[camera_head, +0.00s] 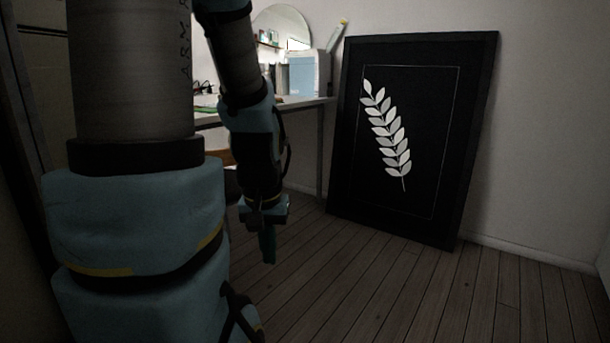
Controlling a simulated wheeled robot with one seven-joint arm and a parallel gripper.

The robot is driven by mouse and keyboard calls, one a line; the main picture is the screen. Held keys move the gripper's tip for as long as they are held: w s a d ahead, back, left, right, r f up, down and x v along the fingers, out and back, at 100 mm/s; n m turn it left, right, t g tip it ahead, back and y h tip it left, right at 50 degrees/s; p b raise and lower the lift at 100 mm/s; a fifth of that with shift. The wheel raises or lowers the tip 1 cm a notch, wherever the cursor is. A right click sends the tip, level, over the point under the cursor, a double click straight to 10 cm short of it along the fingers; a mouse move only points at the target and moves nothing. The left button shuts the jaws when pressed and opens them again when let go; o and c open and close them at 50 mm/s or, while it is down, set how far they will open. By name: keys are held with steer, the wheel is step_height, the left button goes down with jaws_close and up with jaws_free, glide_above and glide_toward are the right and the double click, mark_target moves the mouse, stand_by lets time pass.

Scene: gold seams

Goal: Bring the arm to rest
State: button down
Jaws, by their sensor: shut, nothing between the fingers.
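My arm, grey and blue with dark joints, fills the left side of the head view and hangs down in front of me. My gripper (268,250) is at its end, pointing down above the wooden floor. The fingers are shut together with nothing between them. It is apart from the picture frame and the desk.
A large black framed picture of a white leaf sprig (415,140) leans against the wall at the right. Behind my arm is a desk (315,103) with a blue-white box (303,76) and a round mirror (283,22). The wooden floor (400,290) at the front right is clear.

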step_height(320, 180, up, 37)
steer(key=p, duration=3.5)
steer(key=shift+f, duration=0.15)
steer(key=shift+d, duration=0.15)
